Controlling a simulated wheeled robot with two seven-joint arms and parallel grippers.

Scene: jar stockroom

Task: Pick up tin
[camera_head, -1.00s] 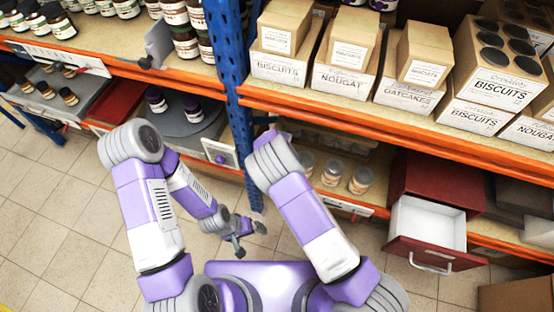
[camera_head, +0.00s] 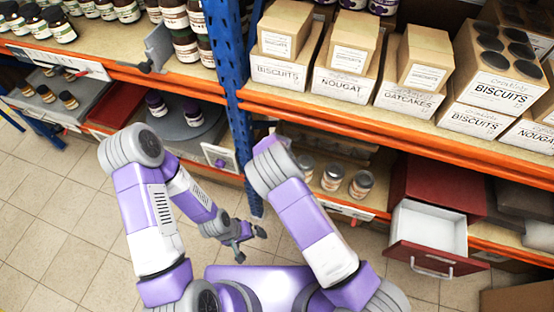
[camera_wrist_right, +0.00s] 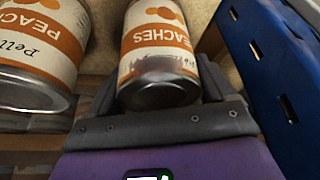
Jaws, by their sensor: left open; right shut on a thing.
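In the right wrist view, a tin with a white and orange PEACHES label (camera_wrist_right: 158,45) stands between the two fingers of my right gripper (camera_wrist_right: 160,88), which is shut on it. A second PEACHES tin (camera_wrist_right: 40,45) is close by on the left. In the head view my right gripper and its tin are hidden behind my arm, under the upper shelf. Several tins stand on the lower shelf, among them one tin (camera_head: 332,179) beside another tin (camera_head: 361,184). My left gripper (camera_head: 250,243) is open and empty, low over the floor.
A blue post (camera_head: 234,80) rises beside my right arm; its blue metal (camera_wrist_right: 255,60) is close to the right finger. The orange upper shelf edge (camera_head: 330,115) runs above the tins. An open red drawer (camera_head: 432,257) juts out at right. Tiled floor (camera_head: 60,210) is clear at left.

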